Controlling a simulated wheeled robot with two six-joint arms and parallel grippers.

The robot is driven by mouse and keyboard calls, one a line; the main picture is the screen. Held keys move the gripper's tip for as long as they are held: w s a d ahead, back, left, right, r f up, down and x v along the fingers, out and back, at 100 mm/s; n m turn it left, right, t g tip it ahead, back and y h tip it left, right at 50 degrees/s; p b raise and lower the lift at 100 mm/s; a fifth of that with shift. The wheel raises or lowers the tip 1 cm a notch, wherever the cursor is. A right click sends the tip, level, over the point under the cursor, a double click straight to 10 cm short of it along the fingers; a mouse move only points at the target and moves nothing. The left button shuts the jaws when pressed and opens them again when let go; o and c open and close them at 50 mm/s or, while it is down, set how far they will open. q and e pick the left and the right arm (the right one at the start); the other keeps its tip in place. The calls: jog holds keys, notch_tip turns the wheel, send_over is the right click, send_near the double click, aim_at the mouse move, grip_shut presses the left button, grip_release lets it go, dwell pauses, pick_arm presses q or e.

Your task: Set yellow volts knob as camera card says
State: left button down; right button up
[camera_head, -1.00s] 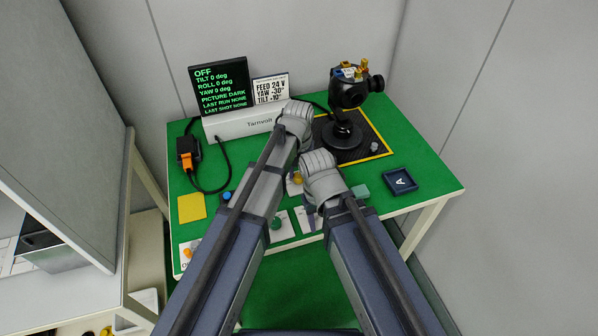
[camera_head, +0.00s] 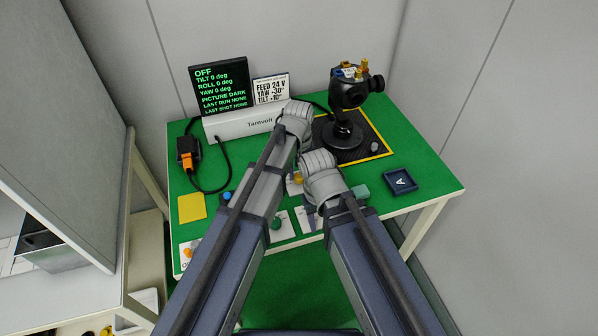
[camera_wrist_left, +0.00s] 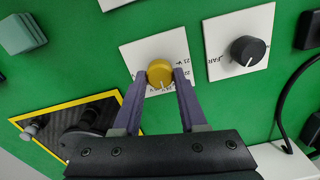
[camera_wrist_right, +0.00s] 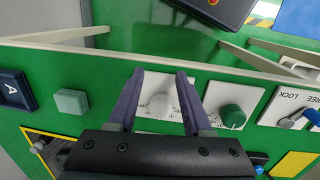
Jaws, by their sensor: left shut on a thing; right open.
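The yellow volts knob (camera_wrist_left: 160,72) sits on a white plate with volt marks around it; I read "21 V" at its right. Its white pointer line faces down in the left wrist view. My left gripper (camera_wrist_left: 160,80) is shut on it, one finger on each side. In the head view the knob (camera_head: 297,179) is partly hidden by my arms. The card (camera_head: 271,89) reads FEED 24 V, YAW -30°, TILT -10°. My right gripper (camera_wrist_right: 159,75) is open, its fingers on either side of a white knob (camera_wrist_right: 160,106) in the picture; contact is not visible.
The screen (camera_head: 219,86) shows OFF, with tilt, roll and yaw 0 deg. The gimbal camera (camera_head: 350,90) stands on a yellow-edged black mat. A black knob (camera_wrist_left: 247,50) and a green knob (camera_wrist_right: 232,116) are close by. A dark blue tray (camera_head: 400,181) is at right.

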aim_at(299, 175)
pick_arm(q)
jog(key=shift+c, duration=2.2)
grip_release()
jog(key=shift+r, duration=0.1)
notch_tip(299, 175, up, 8)
jog(key=p, duration=0.8)
pick_arm(e)
notch_tip(299, 175, up, 8)
pick_arm(q)
jog(key=shift+f, duration=0.2)
pick_arm(e)
jog(key=shift+f, duration=0.15)
